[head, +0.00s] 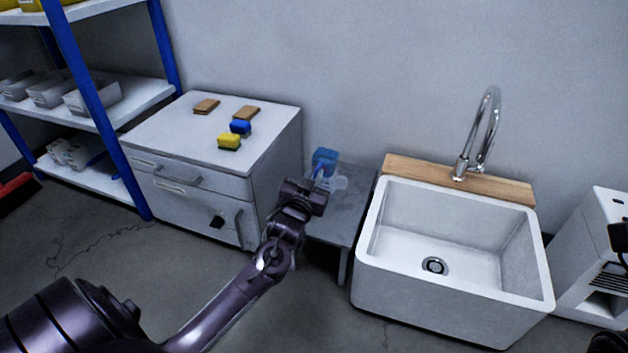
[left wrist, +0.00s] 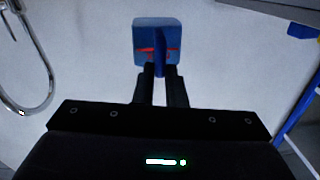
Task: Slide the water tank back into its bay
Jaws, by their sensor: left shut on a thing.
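The water tank looks like the piece with a blue top (head: 325,158) and a pale, see-through part beside it, over the low grey stand between the cabinet and the sink. My left gripper (head: 318,182) is shut on it. In the left wrist view the two dark fingers (left wrist: 160,84) close on an upright blue fin of the blue tank top (left wrist: 143,40), which has a red mark. The arm hides part of the tank, and I cannot tell whether the tank touches the stand. No bay for it can be made out. My right gripper is not clearly in view.
A white sink (head: 375,285) with a tall tap (head: 490,125) stands right of the grey stand (head: 340,228). A white appliance (head: 585,255) is at the far right. A cabinet (head: 165,140) with sponges on top and a blue-post shelf (head: 85,90) are left. Floor is open in front.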

